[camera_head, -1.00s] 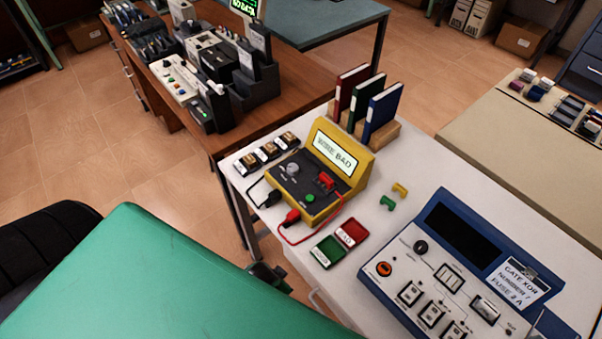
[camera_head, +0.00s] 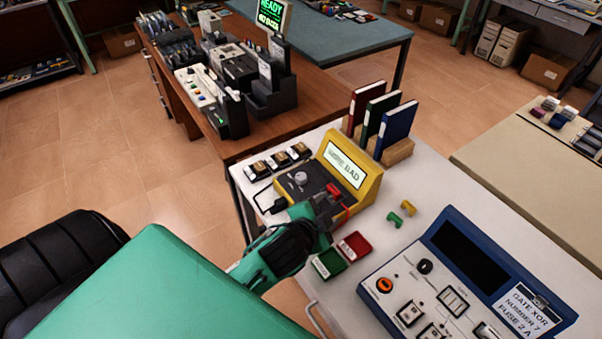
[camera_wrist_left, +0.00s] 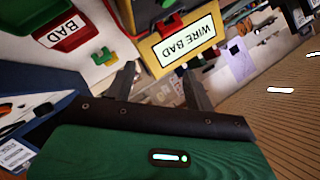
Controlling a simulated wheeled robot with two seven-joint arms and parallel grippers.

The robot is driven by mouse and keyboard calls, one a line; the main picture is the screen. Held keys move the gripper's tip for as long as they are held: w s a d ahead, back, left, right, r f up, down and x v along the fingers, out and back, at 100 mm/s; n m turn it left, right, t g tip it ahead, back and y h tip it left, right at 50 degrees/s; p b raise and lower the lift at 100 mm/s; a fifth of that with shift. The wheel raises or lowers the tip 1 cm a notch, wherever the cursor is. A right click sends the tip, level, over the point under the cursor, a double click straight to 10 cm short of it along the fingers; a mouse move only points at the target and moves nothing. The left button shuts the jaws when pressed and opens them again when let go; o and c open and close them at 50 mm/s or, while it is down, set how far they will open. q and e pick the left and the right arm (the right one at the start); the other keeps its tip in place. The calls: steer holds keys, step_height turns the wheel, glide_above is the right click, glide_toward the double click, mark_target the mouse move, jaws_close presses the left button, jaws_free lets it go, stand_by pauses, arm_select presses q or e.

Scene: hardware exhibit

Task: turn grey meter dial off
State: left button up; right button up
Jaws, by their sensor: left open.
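The yellow meter (camera_head: 371,181) stands on the white table, its screen reading "WIRE BAD". Its grey dial (camera_head: 300,179) is on the dark face, left of my gripper; its pointer setting is too small to read. My left gripper (camera_head: 327,205) is open over the meter's front right part, hiding the green button and much of the red plug area. It appears apart from the dial. In the left wrist view, the two fingers (camera_wrist_left: 160,86) are spread with the meter's yellow screen frame (camera_wrist_left: 159,58) beyond them. The dial is not identifiable there. My right gripper is out of view.
Green tray (camera_head: 329,263) and red tray (camera_head: 354,245) lie close to my left gripper. Yellow and green clips (camera_head: 396,220) lie to the right. A blue device (camera_head: 455,290) fills the table's front right. Binders (camera_head: 396,125) stand behind the meter.

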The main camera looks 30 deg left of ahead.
arm_select(q)
steer(key=w+d+r+m+h, duration=0.4)
steer(key=d+r+m+h, duration=0.45)
steer(key=m, duration=0.65)
steer(key=w+d+r+m+h, duration=0.3)
steer(key=d+r+m+h, duration=0.55)
steer(key=m, duration=0.55)
steer(key=m+g+y, duration=1.3)
steer(key=m+y, duration=0.4)
steer(key=m, duration=0.4)
glide_toward(301, 176)
steer(key=f+p, duration=0.1)
steer(key=f, duration=0.3)
steer(key=f+p, duration=0.2)
steer(key=f, duration=0.2)
steer(key=shift+a+f, duration=0.2)
steer(key=shift+f, duration=0.15)
